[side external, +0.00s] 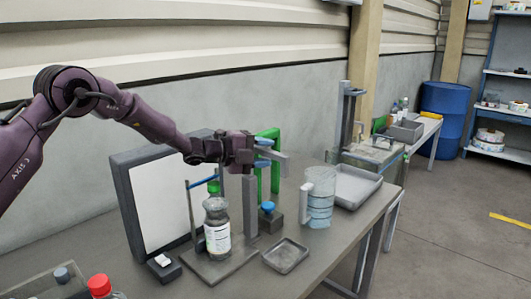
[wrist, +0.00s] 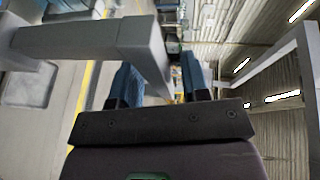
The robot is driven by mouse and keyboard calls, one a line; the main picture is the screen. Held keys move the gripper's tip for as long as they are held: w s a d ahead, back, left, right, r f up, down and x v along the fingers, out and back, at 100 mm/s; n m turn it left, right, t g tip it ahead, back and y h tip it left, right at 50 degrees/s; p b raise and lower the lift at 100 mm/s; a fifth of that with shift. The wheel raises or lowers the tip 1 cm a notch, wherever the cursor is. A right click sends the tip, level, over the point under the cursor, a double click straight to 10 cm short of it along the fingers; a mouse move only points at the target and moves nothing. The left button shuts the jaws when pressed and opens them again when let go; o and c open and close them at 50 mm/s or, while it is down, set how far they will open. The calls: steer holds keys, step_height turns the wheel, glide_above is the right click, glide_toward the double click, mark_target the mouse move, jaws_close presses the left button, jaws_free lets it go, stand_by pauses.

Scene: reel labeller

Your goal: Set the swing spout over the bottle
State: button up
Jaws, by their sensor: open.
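A clear bottle (side external: 217,232) with a white label and a green top stands upright on a flat base in the side view. Beside it is a grey post (side external: 250,205). A grey horizontal bar (side external: 280,158), apparently the swing spout, sits above the post and points right, away from the bottle. My gripper (side external: 263,153) is open, its blue fingers above and below the bar. In the wrist view, the grey bar (wrist: 70,38) reaches from the left to between my open fingers (wrist: 160,82). Contact cannot be told. The bottle cannot be made out there.
A green frame (side external: 275,170) stands close behind my gripper. A blue-knobbed block (side external: 268,219), a jug of bluish liquid (side external: 319,207), a shallow dish (side external: 286,256) and a grey tray (side external: 372,181) are right of the bottle. A white panel (side external: 163,205) stands behind it.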

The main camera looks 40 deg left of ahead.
steer(key=shift+w+d, duration=0.15)
steer(key=shift+w, duration=0.15)
jaws_close()
steer(key=shift+s+f, duration=0.1)
steer(key=shift+s+a+m+g+h, duration=0.15)
steer(key=shift+s+m+g+h, duration=0.3)
steer(key=shift+m+g+h, duration=0.5)
steer(key=shift+s+a+m+g+h, duration=0.2)
steer(key=shift+s+m+g+h, duration=0.3)
steer(key=shift+m+g+h, duration=0.5)
steer(key=shift+s+a+m+g+h, duration=0.15)
steer(key=shift+s+m+g+h, duration=0.4)
steer(key=shift+m+h, duration=0.6)
steer(key=shift+w, duration=0.1)
jaws_free()
